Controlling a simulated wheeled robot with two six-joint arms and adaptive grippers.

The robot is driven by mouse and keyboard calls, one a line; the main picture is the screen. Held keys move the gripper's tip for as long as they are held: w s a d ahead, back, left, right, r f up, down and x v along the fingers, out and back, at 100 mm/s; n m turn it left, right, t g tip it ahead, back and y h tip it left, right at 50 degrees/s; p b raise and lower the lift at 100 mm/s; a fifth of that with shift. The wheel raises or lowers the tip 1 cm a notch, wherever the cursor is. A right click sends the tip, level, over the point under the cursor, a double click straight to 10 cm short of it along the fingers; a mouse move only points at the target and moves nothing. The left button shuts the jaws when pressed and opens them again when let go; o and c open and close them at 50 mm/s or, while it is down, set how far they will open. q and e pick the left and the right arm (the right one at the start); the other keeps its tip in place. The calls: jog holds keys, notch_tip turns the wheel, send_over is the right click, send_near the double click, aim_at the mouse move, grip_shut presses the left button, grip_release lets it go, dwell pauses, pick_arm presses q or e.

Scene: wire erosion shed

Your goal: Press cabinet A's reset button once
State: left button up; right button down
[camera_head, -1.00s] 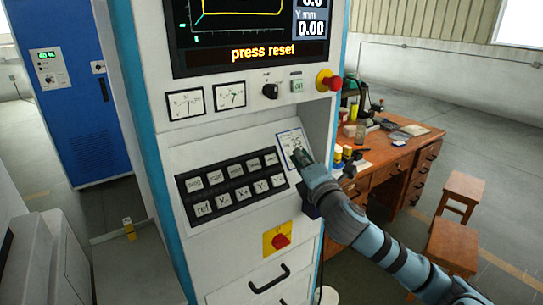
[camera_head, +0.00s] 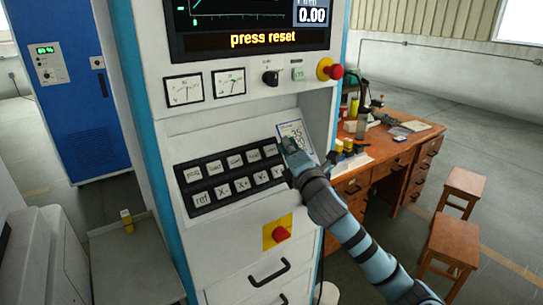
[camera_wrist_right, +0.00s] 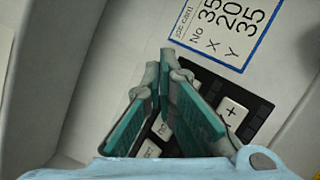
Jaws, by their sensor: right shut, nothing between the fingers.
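The white control cabinet (camera_head: 150,60) with blue edges fills the middle of the head view. Its screen (camera_head: 250,28) reads "press reset". A black keypad (camera_head: 181,176) has two rows of pale keys; the lower row begins with "ref". The upper labels are too small to read surely, so I cannot tell which key is reset. My right gripper (camera_head: 287,145) is shut and empty at the keypad's right end, hiding part of it. In the wrist view the closed fingertips (camera_wrist_right: 172,65) are over the keypad (camera_wrist_right: 212,84); contact cannot be told. My left gripper is out of view.
A job card (camera_head: 294,129) is on the panel beside the gripper. A red stop knob (camera_head: 331,72) sticks out above, and a red switch on a yellow plate (camera_head: 279,235) is below. A wooden desk (camera_head: 385,160) and stools (camera_head: 449,243) stand at the right.

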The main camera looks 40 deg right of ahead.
aim_at(271, 150)
jog(key=shift+w+f, duration=0.8)
jog(key=shift+w, duration=0.35)
dwell(0.6)
jog(key=shift+w+f+p, duration=0.2)
jog(key=shift+w+p, duration=0.1)
jog(key=shift+w+f, duration=0.3)
jog(key=shift+w, duration=0.05)
dwell(0.6)
dwell(0.3)
jog(key=shift+s+r+p, duration=0.5)
jog(key=shift+s+p, duration=0.2)
